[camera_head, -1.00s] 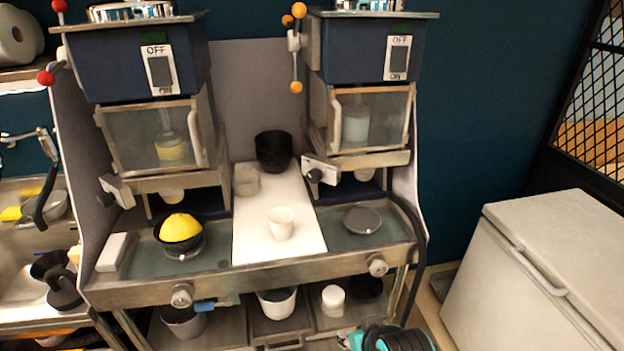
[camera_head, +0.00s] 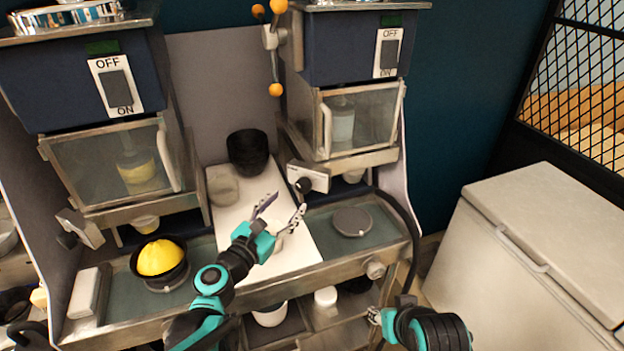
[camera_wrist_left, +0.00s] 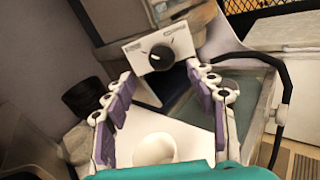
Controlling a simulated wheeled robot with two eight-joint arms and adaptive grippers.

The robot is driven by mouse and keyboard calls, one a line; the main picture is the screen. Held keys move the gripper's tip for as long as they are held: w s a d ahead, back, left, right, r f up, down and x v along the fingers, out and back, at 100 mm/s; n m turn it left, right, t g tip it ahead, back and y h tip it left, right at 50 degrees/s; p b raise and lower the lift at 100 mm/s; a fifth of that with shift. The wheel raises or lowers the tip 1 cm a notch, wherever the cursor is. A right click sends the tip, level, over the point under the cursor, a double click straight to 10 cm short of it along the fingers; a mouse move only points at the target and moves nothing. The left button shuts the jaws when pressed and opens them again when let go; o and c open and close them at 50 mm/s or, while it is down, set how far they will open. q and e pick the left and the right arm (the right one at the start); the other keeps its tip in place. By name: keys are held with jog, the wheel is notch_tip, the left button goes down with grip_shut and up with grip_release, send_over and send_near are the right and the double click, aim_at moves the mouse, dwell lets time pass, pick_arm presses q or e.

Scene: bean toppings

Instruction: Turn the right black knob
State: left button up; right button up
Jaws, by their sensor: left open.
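The right black knob (camera_head: 304,185) sits on a white panel under the right machine. In the left wrist view the knob (camera_wrist_left: 161,57) is a round black dial with a light mark, ahead of my fingertips. My left gripper (camera_head: 287,203) is open and empty, just in front of and below the knob. Its two fingers spread on either side of the view in the left wrist view (camera_wrist_left: 160,78), with the knob between and beyond them, apart from it. My right gripper (camera_head: 374,315) is low near the front edge of the counter, away from the knob; its jaws are too small to judge.
A white cup (camera_wrist_left: 153,151) stands on the white board below my left gripper. Black bowls (camera_head: 248,151) stand behind. A round grey disc (camera_head: 352,221) lies right of the gripper, with a black hose (camera_head: 407,222) beside it. A yellow-topped black bowl (camera_head: 160,257) stands left.

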aim_at(301, 188)
pick_arm(q)
jog(key=b+x, duration=0.1)
jog(key=x, duration=0.6)
jog(key=shift+w+d+r, duration=0.1)
jog(key=shift+d, duration=0.15)
jog(key=c, duration=1.1)
